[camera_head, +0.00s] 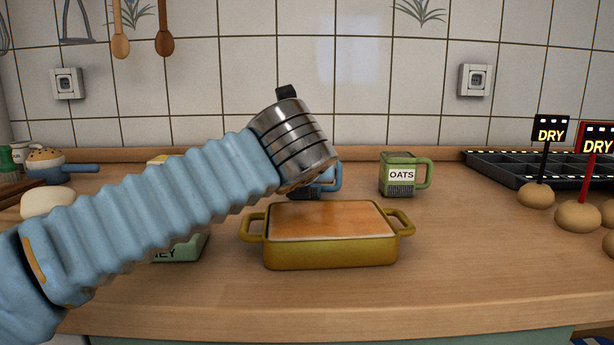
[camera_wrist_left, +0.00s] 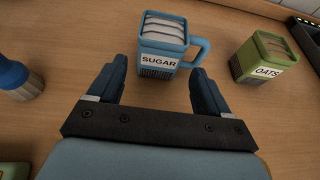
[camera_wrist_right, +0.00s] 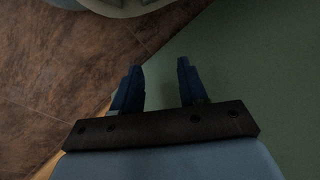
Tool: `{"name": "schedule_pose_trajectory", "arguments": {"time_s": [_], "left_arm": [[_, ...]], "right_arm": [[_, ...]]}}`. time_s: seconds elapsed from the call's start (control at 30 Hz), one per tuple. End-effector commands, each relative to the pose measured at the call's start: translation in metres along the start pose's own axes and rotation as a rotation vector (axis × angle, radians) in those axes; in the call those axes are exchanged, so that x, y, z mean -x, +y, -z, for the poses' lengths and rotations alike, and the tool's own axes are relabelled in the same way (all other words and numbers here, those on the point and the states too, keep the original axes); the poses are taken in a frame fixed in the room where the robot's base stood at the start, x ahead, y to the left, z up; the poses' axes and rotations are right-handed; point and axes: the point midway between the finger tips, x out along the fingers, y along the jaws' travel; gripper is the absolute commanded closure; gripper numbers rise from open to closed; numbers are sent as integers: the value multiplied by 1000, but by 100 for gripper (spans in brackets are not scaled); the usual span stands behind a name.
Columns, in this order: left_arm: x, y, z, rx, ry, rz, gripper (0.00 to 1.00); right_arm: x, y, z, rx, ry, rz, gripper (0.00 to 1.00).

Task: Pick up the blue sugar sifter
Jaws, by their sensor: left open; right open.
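The blue sugar sifter (camera_wrist_left: 163,60) stands upright on the counter in the left wrist view, its SUGAR label facing my left gripper (camera_wrist_left: 160,76) and its handle to the right. The open blue fingers reach toward it from either side, with the sifter centred just beyond their tips; I cannot tell whether they touch it. In the head view my left arm hides most of the sifter; part of its blue body and handle (camera_head: 336,178) shows behind the wrist. My right gripper (camera_wrist_right: 160,75) is open and empty, away from the counter objects, above a dark tiled floor and green surface.
A yellow baking dish (camera_head: 330,252) stands in front of the sifter. A green OATS sifter (camera_head: 398,178) stands to its right. A black tray (camera_head: 500,172) and potatoes with DRY signs (camera_head: 578,214) are at the right. A blue-topped shaker (camera_wrist_left: 18,78) stands left.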

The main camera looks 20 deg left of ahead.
Motion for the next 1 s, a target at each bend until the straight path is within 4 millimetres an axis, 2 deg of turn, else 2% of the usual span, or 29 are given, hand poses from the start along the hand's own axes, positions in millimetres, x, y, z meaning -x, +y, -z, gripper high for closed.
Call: {"name": "schedule_pose_trajectory", "arguments": {"time_s": [0.1,0.37,0.63,0.87,0.9,1.0], "left_arm": [[-21,0,1,0,3,-2,21],[-40,0,0,0,2,-1,21],[-82,0,1,-1,2,-2,21],[-87,0,0,0,0,0,21],[-87,0,0,0,0,0,23],[-87,0,0,0,0,0,38]], "right_arm": [[0,0,0,0,1,0,57],[-1,1,0,0,1,0,57],[-1,0,0,0,1,0,57],[-1,0,0,0,1,0,57],[-1,0,0,0,1,0,57],[-1,0,0,0,1,0,57]]}}
